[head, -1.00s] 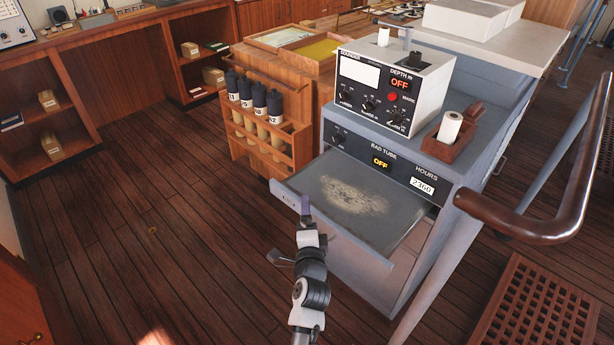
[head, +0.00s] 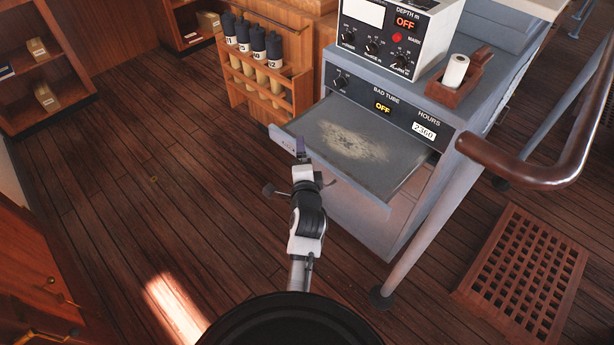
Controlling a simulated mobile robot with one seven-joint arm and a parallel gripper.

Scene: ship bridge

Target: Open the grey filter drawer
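The grey filter drawer (head: 310,128) is pulled well out of the grey cabinet (head: 345,235), below the panel marked BAD TUBE and HOURS. Its flat top carries a pale dusty patch (head: 353,140).
A brown handrail (head: 530,170) and its grey post stand right of the cabinet. A wooden grating (head: 525,275) lies on the floor at right. A wooden rack with dark-capped bottles (head: 258,45) stands left of the drawer. The plank floor at left is clear.

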